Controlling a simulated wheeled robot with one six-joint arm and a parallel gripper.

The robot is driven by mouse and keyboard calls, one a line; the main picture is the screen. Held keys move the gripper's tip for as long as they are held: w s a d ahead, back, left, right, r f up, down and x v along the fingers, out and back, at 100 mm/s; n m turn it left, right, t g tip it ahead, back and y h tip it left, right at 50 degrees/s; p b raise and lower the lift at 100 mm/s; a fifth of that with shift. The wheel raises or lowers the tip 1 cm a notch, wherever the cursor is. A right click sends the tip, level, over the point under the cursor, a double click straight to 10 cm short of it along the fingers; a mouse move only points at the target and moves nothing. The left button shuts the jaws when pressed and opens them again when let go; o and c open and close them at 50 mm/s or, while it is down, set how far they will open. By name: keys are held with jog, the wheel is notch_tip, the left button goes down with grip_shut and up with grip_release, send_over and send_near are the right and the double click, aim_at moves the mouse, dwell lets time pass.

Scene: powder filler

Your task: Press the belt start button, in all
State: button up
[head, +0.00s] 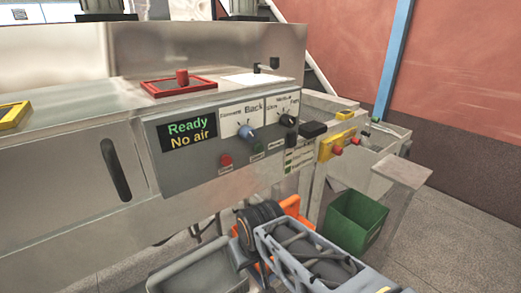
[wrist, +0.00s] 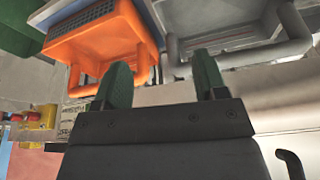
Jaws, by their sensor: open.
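The control panel (head: 215,160) is on the front of the grey machine in the head view. It carries a red button (head: 226,160), a dark green button (head: 257,147), a blue knob (head: 247,132) and a black knob (head: 290,121). The small labels are too blurred to show which button starts the belt. The panel's display (head: 188,134) reads "Ready" and "No air". My gripper (wrist: 163,76) shows in the wrist view with its two green fingers apart and nothing between them. Its fingertips cannot be made out in the head view, where my arm is below the panel.
A yellow box (head: 326,152) with red buttons is right of the panel. A green bin (head: 355,220) stands below it. An orange bin (wrist: 100,40) and a grey bin (wrist: 235,30) lie beyond my fingers. A red-framed tray (head: 160,86) is on the machine top. Floor at right is clear.

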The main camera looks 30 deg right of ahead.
grip_shut()
dwell(0.4)
dwell(1.1)
